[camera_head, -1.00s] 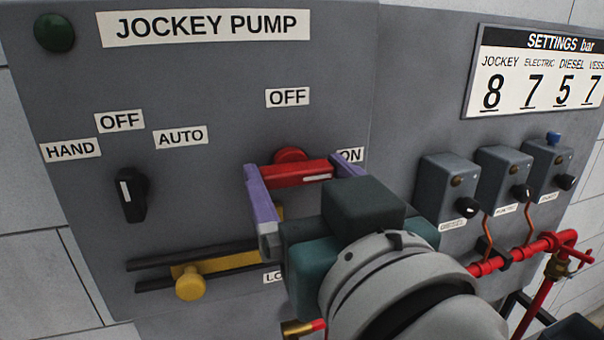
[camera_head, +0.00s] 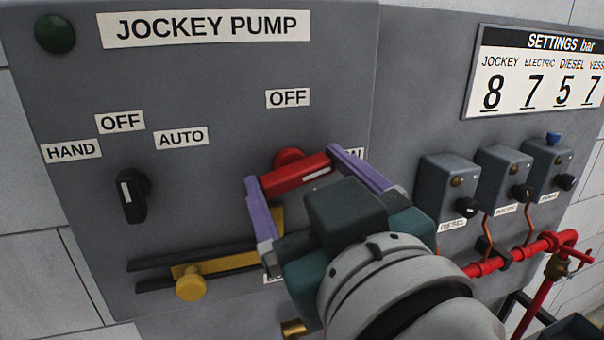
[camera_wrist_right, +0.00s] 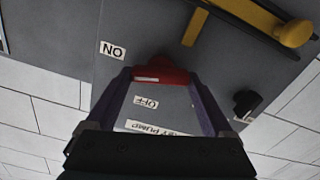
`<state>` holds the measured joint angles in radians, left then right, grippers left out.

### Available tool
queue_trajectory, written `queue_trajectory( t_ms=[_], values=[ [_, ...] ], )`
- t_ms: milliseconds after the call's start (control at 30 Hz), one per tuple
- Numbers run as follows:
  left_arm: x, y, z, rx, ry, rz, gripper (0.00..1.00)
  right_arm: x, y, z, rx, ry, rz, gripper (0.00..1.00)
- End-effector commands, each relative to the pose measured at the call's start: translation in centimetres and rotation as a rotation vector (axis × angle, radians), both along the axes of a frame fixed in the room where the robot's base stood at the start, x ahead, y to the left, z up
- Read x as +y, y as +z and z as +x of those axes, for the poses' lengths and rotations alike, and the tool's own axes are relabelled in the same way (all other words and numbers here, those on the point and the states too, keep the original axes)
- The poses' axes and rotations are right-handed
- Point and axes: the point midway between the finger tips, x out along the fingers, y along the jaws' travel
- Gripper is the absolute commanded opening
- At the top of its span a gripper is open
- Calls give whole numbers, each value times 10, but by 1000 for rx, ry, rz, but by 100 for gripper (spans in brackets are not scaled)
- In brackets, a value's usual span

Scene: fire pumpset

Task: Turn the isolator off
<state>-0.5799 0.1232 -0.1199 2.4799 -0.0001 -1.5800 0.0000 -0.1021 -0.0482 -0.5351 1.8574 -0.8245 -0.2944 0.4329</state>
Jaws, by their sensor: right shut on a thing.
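The red isolator handle (camera_head: 296,173) is a bar on a round red hub on the grey jockey pump panel. It lies near level, tilted up to the right, its white mark at the right end towards the ON label (camera_head: 355,153). The OFF label (camera_head: 288,97) is above it. My right gripper (camera_head: 295,168) has its purple fingers shut on the bar's two ends. In the right wrist view, the handle (camera_wrist_right: 160,75) also sits between the fingers. My left gripper is out of view.
A black selector knob (camera_head: 131,195) is on the left of the panel. A yellow sliding bolt (camera_head: 190,286) sits below the isolator, partly behind my gripper. Grey switch boxes (camera_head: 448,185) and red pipework (camera_head: 520,252) stand to the right.

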Motion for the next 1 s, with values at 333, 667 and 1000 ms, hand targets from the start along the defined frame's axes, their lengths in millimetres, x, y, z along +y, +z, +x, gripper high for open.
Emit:
queue_trajectory(
  t_ms=[333,667,1000],
  values=[
    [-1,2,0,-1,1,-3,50,1,0,0,-102,0,-312,31],
    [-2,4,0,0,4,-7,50,2,0,-1,-201,1,-612,31],
    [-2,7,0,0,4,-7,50,3,-1,-1,-298,0,-912,31]
  ],
)
